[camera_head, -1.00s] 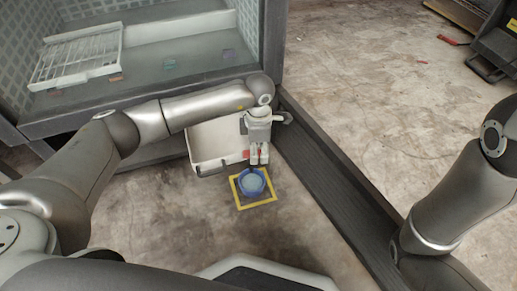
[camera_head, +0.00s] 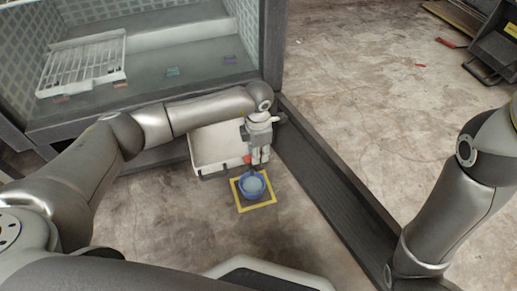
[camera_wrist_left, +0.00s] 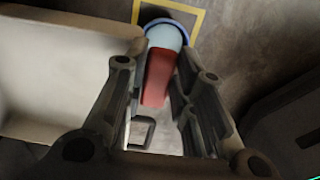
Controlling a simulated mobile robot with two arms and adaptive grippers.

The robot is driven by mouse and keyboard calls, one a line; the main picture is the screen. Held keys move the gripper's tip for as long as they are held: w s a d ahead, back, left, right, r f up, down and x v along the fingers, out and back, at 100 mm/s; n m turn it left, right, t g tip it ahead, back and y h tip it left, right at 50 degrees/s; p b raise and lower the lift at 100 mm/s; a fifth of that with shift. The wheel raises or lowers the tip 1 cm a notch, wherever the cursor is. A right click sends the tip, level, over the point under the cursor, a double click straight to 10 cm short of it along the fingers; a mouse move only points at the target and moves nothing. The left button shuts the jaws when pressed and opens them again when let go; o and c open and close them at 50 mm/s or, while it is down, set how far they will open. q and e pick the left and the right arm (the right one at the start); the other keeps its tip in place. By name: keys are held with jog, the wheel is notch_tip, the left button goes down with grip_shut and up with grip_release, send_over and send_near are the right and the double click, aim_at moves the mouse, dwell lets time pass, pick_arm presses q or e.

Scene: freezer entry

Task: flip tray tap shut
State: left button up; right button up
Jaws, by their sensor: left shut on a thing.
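The white tray (camera_head: 222,150) stands on the floor below the freezer's edge. Its red tap lever (camera_head: 247,159) shows at the tray's front right corner, partly hidden by my left gripper (camera_head: 258,160). In the left wrist view the red lever (camera_wrist_left: 158,78) lies between the fingers of my left gripper (camera_wrist_left: 163,72), which is shut on it. The exact contact is hard to see. A blue bowl (camera_head: 252,186) with pale contents sits just in front of the tap; it also shows in the left wrist view (camera_wrist_left: 168,35). My right gripper is out of view.
The bowl stands inside a yellow floor square (camera_head: 257,206). A dark sill (camera_head: 335,190) runs along the right of the tray. The freezer interior (camera_head: 160,65) with a white rack (camera_head: 82,66) is behind. The floor to the right is mostly clear.

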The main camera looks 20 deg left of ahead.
pick_arm(q)
jog(key=o, duration=1)
notch_tip(320, 180, up, 12)
dwell(0.5)
